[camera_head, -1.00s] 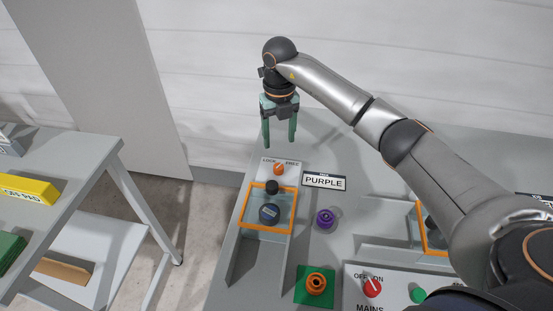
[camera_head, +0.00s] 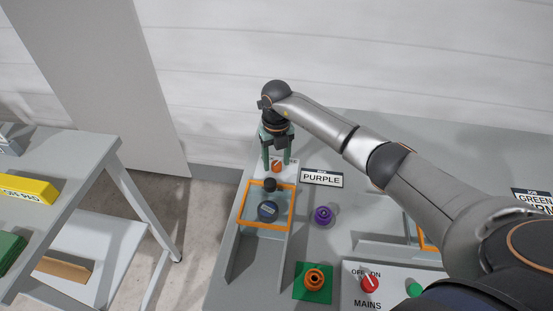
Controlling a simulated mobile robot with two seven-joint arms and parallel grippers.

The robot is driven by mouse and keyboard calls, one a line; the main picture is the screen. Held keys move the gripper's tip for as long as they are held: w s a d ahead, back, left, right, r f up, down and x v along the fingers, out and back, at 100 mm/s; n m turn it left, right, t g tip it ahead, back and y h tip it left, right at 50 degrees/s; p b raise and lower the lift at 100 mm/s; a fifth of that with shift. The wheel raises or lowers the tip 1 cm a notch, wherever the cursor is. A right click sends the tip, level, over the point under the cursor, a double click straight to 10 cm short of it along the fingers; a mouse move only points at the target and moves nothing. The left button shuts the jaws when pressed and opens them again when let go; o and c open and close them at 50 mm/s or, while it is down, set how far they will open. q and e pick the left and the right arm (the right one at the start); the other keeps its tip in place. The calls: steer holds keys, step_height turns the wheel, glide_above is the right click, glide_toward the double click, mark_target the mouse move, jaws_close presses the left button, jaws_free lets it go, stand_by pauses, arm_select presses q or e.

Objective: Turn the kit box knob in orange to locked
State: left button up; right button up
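The orange kit box knob (camera_head: 277,166) sits on a small white label plate (camera_head: 290,176) at the back of the orange-framed box (camera_head: 240,206). My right gripper (camera_head: 276,167) points down over the knob, with one green finger on each side of it. Its fingers are apart, and I cannot tell whether they touch the knob. The gripper's body hides most of the plate's lettering, so the knob's setting is not readable. My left gripper is not in view.
A PURPLE sign (camera_head: 322,178) stands right of the knob. A purple spool (camera_head: 324,215), an orange ring on a green pad (camera_head: 314,279) and a red MAINS knob (camera_head: 370,284) are nearer.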

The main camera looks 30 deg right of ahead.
jaws_close()
steer(key=shift+n, duration=0.3)
stand_by(0.3)
steer(key=n+b, duration=0.3)
steer(key=n, duration=0.2)
steer(key=n+b, duration=0.1)
steer(key=n, duration=0.2)
steer(key=shift+n+b, duration=0.3)
steer(key=shift+b, duration=0.1)
steer(key=shift+n+b, duration=0.5)
steer(key=shift+n, duration=0.9)
steer(key=shift+o, duration=1)
jaws_free()
steer(key=shift+r, duration=0.15)
